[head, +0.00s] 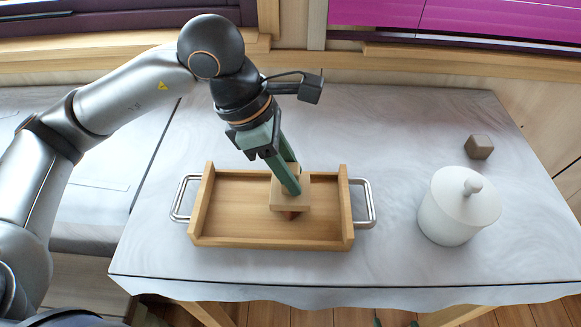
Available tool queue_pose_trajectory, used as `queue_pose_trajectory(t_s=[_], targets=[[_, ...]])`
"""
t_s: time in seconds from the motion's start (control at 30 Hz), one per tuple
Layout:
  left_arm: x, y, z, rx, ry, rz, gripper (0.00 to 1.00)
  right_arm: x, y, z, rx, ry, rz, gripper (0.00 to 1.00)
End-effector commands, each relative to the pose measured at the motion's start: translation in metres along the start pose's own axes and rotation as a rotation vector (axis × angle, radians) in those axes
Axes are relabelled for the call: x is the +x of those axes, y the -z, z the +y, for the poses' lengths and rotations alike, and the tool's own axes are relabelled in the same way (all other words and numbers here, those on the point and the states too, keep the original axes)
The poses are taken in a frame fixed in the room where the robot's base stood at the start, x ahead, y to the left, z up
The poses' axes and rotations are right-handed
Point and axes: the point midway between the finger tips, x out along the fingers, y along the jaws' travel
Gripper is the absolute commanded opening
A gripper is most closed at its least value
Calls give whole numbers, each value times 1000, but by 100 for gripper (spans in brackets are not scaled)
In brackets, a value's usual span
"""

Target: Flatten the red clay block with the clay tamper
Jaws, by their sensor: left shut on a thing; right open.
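The clay tamper (302,205) is a pale wooden tool with a square plate. My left gripper (292,180) is shut on its upper part, with green fingers reaching down from above. The tamper is over the wooden tray (235,236). A small bit of the red clay block (291,215) shows under the front edge of the plate; the plate hides the rest. I cannot tell whether the plate touches the clay. My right gripper (395,322) shows only as two green fingertips, apart and empty, at the bottom edge.
The tray has low walls and metal handles (368,205) at both ends. A white lidded jar (447,215) stands to its right, with a small brown block (479,147) behind. The grey table (400,125) is clear between tray and jar.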

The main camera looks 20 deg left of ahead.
Motion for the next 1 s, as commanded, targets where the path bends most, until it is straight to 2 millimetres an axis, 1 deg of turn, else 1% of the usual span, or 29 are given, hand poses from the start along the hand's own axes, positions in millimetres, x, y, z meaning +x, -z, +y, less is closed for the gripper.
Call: queue_pose_trajectory(t_s=[1.0], targets=[[4,2,0,0,1,2,0,6,-7,0,0,0,-1,96]])
